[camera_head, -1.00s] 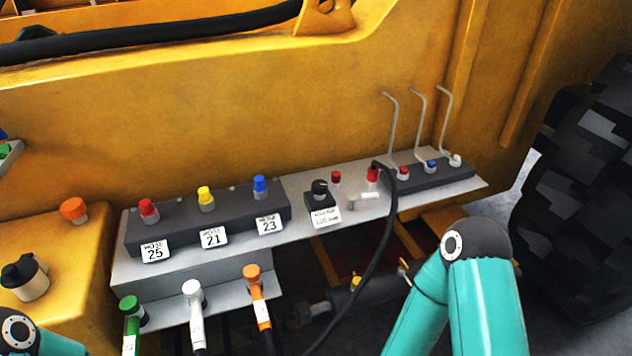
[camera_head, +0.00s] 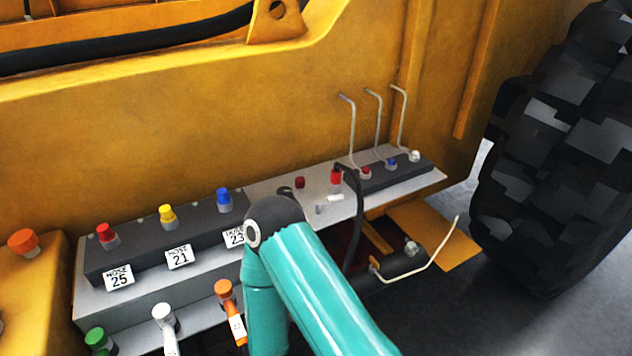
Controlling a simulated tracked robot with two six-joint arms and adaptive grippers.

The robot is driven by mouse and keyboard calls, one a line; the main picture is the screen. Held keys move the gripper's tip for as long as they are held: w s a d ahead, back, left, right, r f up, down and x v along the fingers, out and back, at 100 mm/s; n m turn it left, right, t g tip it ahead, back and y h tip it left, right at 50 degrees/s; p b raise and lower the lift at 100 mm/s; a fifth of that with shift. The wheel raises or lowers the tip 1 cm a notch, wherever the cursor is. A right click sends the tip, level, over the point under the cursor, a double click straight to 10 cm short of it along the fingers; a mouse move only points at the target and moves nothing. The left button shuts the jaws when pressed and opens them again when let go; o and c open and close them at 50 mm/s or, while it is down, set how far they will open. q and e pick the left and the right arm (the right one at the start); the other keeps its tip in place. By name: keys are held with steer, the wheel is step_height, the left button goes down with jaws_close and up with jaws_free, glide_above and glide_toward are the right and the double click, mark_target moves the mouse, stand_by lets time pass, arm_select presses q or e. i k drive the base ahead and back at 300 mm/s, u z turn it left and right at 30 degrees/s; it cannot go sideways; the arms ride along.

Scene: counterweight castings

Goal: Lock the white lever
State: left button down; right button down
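The white lever is the rightmost of three thin bent pale rods (camera_head: 404,118), beside a white knob (camera_head: 414,156) on a dark block (camera_head: 402,176). It stands upright, its bent top pointing left, much like its neighbours. The rods beside the blue knob (camera_head: 391,164) and red knob (camera_head: 365,173) stand in the same pose. I cannot tell from here whether a lock is engaged. One of my teal arms, apparently the right, crosses the lower middle of the view, clear of the levers. Neither gripper shows.
A grey ledge (camera_head: 262,186) carries a row of coloured caps and a black hose (camera_head: 354,225). Below right, a pale bent rod (camera_head: 440,256) sticks out near a dark cylinder (camera_head: 385,277). A large tyre (camera_head: 560,180) stands at right.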

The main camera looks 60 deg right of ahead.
mark_target(334, 199)
steer(key=z, duration=0.2)
steer(key=k, duration=1.45)
steer(key=z, duration=0.7)
steer(key=i, duration=1.05)
steer(key=z, duration=0.05)
